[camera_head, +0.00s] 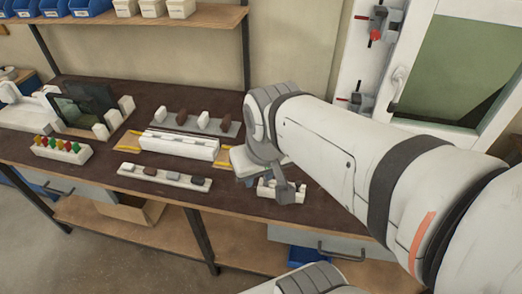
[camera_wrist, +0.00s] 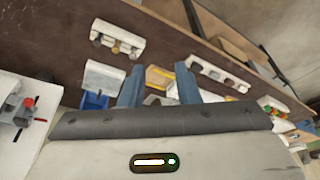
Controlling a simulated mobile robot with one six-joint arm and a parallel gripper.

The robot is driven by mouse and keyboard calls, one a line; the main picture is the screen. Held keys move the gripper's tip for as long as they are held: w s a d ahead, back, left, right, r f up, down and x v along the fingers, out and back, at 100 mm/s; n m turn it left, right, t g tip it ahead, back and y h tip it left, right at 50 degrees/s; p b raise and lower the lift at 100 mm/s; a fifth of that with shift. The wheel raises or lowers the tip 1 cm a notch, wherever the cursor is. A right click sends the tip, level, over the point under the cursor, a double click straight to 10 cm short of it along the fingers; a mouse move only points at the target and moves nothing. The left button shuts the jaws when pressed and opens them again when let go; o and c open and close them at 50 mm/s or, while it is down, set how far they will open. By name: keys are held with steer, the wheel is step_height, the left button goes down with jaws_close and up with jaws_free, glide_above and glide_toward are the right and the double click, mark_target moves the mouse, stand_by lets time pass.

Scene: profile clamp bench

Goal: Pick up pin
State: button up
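A small white holder (camera_wrist: 118,38) with several short round pins (camera_wrist: 116,47) in its front stands on the dark bench top at upper left in the wrist view. The pins look dark, brassy and grey, too small to tell apart well. In the head view the holder (camera_head: 266,189) is partly hidden behind the end of my arm. My gripper (camera_wrist: 160,84) has two blue-grey fingers spread apart, with nothing held between them. It is above the bench, and the holder lies up and left of the fingers in the wrist view.
A white block with a blue part (camera_wrist: 98,82) lies left of my fingers.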

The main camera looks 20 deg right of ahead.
steer(key=w+d+f+m+g, duration=0.1)
steer(key=w+d+f, duration=0.3)
steer(key=f, duration=0.1)
steer(key=w+d+f+m+g+b, duration=0.1)
steer(key=w+d+f, duration=0.3)
steer(key=f, duration=0.1)
steer(key=w+d+f+m+g+b, duration=0.1)
steer(key=w+d+f, duration=0.3)
steer(key=shift+w+f+m, duration=0.25)
steer(key=shift+f+m, duration=0.15)
steer(key=shift+d+f+p, duration=0.15)
steer(key=shift+f+p, duration=0.1)
steer(key=shift+f, duration=1.75)
steer(key=shift+d+f+p, duration=0.1)
steer(key=shift+f+p, duration=0.1)
steer(key=shift+f, duration=1.75)
steer(key=shift+c, duration=0.2)
jaws_close()
